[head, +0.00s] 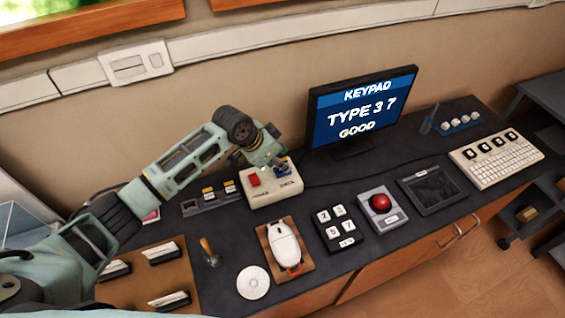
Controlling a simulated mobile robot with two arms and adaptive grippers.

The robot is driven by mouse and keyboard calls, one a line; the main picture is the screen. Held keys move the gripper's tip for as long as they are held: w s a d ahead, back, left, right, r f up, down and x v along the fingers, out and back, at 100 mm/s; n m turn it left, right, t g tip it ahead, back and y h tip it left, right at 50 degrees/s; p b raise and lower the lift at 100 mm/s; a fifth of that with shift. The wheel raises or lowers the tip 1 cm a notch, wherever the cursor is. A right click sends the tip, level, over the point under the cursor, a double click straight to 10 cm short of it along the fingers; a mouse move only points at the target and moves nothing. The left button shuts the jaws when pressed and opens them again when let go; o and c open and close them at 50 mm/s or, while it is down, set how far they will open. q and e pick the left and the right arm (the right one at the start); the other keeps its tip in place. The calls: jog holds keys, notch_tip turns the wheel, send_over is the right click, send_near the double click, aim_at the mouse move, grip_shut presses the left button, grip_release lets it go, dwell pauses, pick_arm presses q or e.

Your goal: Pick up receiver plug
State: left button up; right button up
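My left gripper (272,160) reaches in from the left and points down over the back right of a cream box (262,198). The box has a red block (253,180) on its top left. I cannot tell for sure whether the receiver plug is this blue piece or the red block. The fingers are small and overlap the blue piece, so whether they are open or shut on it is unclear. My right gripper is not in view.
A monitor (360,112) reading "KEYPAD TYPE 3 7 GOOD" stands behind, right of my gripper. A white mouse (283,246), a number keypad (338,229), a red button box (381,204) and a white disc (253,283) lie in front. A keyboard (495,160) sits at right.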

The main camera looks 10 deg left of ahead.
pick_arm(q)
jog(key=shift+w+d+f, duration=0.15)
jog(key=shift+w+f, duration=0.05)
jog(key=shift+f, duration=0.25)
jog(key=c, duration=0.6)
grip_shut()
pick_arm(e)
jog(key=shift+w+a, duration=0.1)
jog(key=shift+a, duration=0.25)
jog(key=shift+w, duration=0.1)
pick_arm(q)
jog(key=shift+r, duration=0.1)
